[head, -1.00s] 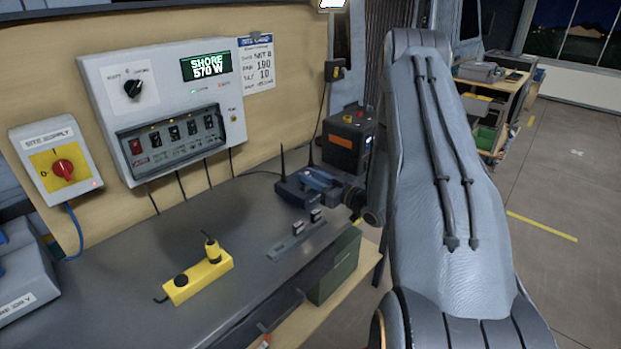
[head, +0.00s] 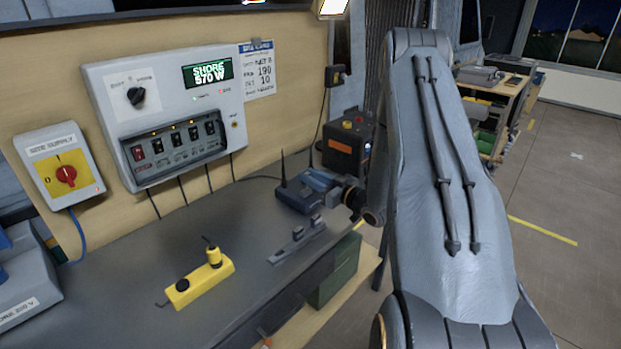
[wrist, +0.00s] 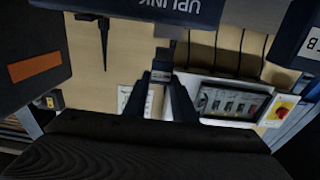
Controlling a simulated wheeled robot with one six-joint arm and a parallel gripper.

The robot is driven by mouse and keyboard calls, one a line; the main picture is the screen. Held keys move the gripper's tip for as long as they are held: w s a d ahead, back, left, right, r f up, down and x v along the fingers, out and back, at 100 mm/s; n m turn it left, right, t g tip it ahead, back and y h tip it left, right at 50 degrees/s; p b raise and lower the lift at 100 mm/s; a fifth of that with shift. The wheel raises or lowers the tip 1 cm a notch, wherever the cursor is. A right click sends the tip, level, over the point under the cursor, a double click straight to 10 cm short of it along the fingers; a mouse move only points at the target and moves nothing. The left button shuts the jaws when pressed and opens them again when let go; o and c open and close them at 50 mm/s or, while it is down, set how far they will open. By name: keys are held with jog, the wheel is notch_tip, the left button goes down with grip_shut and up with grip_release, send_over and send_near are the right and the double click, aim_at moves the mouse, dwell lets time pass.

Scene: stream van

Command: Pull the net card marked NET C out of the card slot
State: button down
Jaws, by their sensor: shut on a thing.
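In the wrist view, my gripper (wrist: 154,96) is shut on a thin card (wrist: 156,102), held between its two dark fingers. The marking on the card is too small to read. The dark box lettered UPLINK (wrist: 183,10) is at the top of this view, close to the fingers. I cannot tell whether the card is still in its slot. In the head view, my gripper (head: 328,183) is at the dark box with antennas (head: 292,198) on the bench; the card is hidden there.
A grey rack with two small upright pieces (head: 290,248) lies in front of the box. A black box with an orange panel (head: 345,150) stands behind. A yellow socket block (head: 200,284) is at the bench front. The wall carries a power panel (head: 165,75).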

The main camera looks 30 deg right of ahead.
jog(key=shift+r+p, duration=0.9)
jog(key=shift+r, duration=0.6)
